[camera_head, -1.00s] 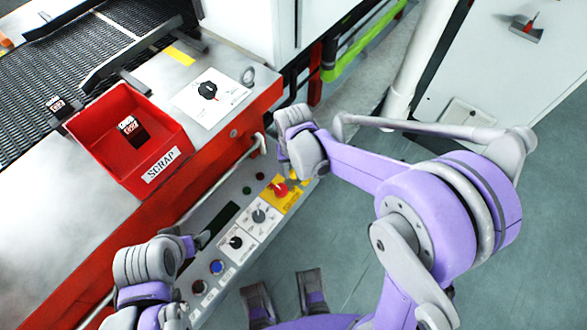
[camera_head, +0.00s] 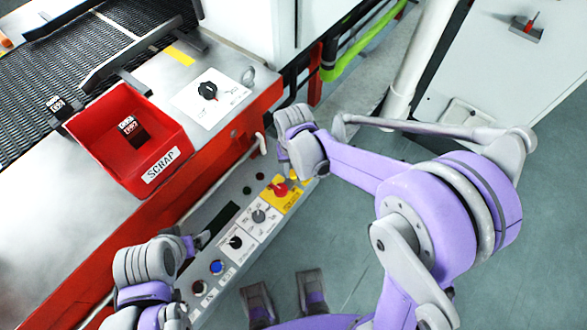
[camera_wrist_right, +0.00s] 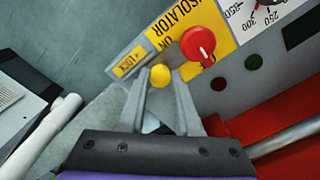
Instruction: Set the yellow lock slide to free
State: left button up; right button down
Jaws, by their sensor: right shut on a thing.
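The yellow lock slide shows as a round yellow knob (camera_wrist_right: 160,75) between the fingertips of my right gripper (camera_wrist_right: 159,83) in the right wrist view. The gripper is shut on it. A yellow plate lettered LOCK (camera_wrist_right: 129,62) lies just left of the knob. In the head view my right gripper (camera_head: 302,168) is over the far end of the grey control panel and mostly hides the slide. The slide's track and setting are hard to make out. My left gripper (camera_head: 199,240) is low at the panel's left side; its fingers are too small to read.
A red isolator knob (camera_wrist_right: 198,43) on a yellow plate sits close to the slide. A red scrap bin (camera_head: 112,172) stands on the machine beside the mesh belt (camera_head: 62,80). Open floor lies to the right.

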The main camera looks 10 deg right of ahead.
jog(key=shift+w, duration=0.1)
dwell(0.4)
jog(key=w+d, duration=0.2)
jog(key=d, duration=0.1)
jog(key=shift+w, duration=0.15)
jog(key=shift+r, duration=0.1)
jog(key=c, duration=1)
grip_release()
jog(key=o, duration=0.4)
notch_tip(320, 180, up, 11)
jog(key=p, duration=0.1)
